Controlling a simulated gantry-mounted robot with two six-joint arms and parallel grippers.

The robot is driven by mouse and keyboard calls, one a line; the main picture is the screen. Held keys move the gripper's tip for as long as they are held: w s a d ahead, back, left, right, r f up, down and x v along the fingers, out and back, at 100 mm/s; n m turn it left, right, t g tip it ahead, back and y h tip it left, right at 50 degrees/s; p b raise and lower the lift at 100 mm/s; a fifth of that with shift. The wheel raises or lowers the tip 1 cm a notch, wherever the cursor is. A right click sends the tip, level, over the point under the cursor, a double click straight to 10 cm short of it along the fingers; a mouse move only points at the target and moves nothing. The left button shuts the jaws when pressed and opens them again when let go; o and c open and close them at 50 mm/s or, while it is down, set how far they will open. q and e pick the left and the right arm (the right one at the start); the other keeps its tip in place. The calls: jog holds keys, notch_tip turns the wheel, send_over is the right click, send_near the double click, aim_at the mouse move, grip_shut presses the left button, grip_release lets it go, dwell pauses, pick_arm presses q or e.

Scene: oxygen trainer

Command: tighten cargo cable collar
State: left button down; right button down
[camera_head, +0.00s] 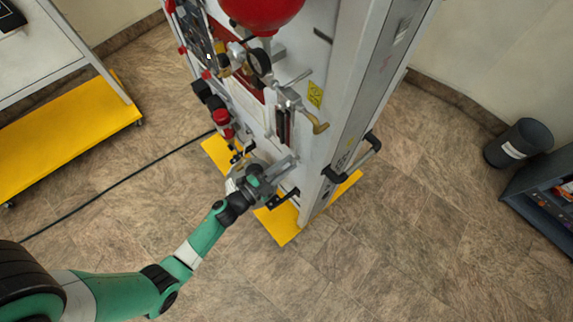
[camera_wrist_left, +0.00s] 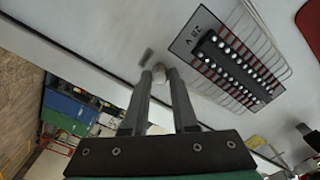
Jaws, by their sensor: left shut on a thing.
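The white trainer panel (camera_head: 345,95) stands upright in the head view, and my left gripper (camera_head: 287,167) reaches its lower part from the left. The cable itself cannot be made out at the fingertips. In the head view the gripper hides the held piece. My right gripper is not in view.
A black terminal block (camera_wrist_left: 235,65) with wires sits beside the fingers. Gauges and a brass-handled valve (camera_head: 318,126) are above the gripper. A black side handle (camera_head: 365,155) sticks out. A yellow base (camera_head: 277,226) is below. Floor to the right is clear up to a bin (camera_head: 517,143).

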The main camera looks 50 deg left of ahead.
pick_arm(q)
jog(key=m+b, duration=0.1)
jog(key=m, duration=0.4)
jog(key=shift+m, duration=0.3)
jog(key=m+b, duration=0.1)
jog(key=m, duration=0.4)
dwell(0.4)
jog(key=c, duration=0.7)
grip_release()
jog(key=shift+s, duration=0.1)
jog(key=s+p, duration=0.1)
jog(key=s, duration=1)
jog(key=shift+s+p, duration=0.2)
jog(key=shift+p, duration=0.1)
